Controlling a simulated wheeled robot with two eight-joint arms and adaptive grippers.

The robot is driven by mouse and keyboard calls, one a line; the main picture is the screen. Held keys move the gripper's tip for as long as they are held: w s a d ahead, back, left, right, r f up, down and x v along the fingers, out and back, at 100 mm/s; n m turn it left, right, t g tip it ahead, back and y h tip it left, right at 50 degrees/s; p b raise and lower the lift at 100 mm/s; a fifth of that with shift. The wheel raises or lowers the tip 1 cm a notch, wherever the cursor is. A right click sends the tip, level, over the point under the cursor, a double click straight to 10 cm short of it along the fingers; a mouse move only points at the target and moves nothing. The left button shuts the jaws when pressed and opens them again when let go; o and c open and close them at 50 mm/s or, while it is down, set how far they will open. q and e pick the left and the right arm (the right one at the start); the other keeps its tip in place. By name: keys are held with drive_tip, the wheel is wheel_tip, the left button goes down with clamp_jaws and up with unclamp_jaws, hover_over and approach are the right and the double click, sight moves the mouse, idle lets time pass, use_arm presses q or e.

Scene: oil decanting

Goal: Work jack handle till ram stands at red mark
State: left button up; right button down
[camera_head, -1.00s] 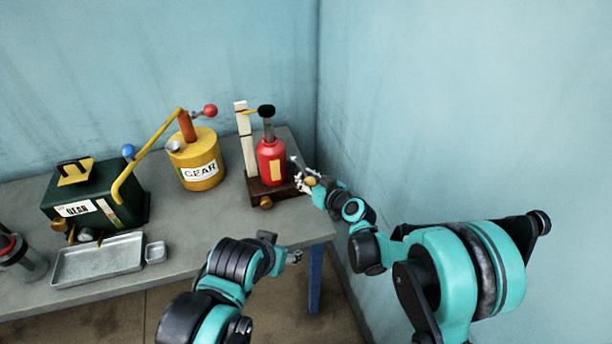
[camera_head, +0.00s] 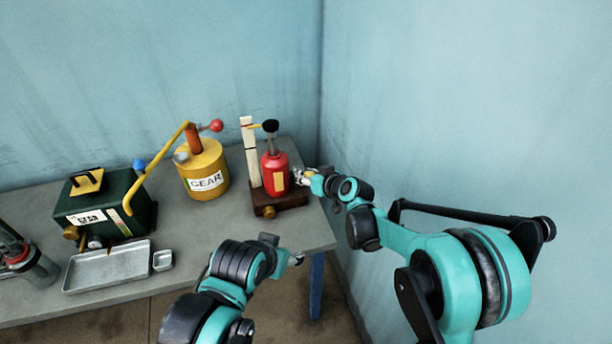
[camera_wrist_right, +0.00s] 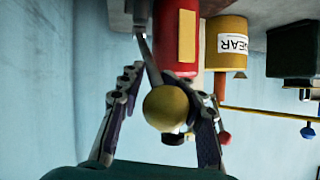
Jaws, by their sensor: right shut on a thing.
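The red bottle jack (camera_head: 275,178) stands upright on a dark wooden base at the table's right end; it also shows in the right wrist view (camera_wrist_right: 180,38). Its grey ram (camera_head: 271,143) has a black top (camera_head: 270,126). A yellow pointer (camera_head: 256,126) reaches to a pale upright scale board (camera_head: 250,160). My right gripper (camera_head: 303,176) is shut on the yellow ball knob (camera_wrist_right: 166,107) of the grey jack handle (camera_wrist_right: 150,62), right of the jack. My left gripper (camera_head: 295,259) is in front of the table, too small to read.
A yellow GEAR can (camera_head: 203,164) with a long yellow lever stands left of the jack. Further left are a dark green GEAR box (camera_head: 110,211), a metal tray (camera_head: 107,270) and a small dish (camera_head: 163,261). The wall (camera_head: 450,110) is close on the right.

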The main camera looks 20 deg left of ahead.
drive_tip(key=shift+s+a, duration=0.15)
drive_tip(key=shift+a, duration=0.15)
drive_tip(key=c, duration=1.1)
unclamp_jaws()
drive_tip(key=shift+a, duration=0.1)
use_arm(q)
drive_tip(key=shift+a, duration=0.25)
drive_tip(key=shift+d, duration=0.1)
use_arm(e)
drive_tip(key=v, duration=1.2)
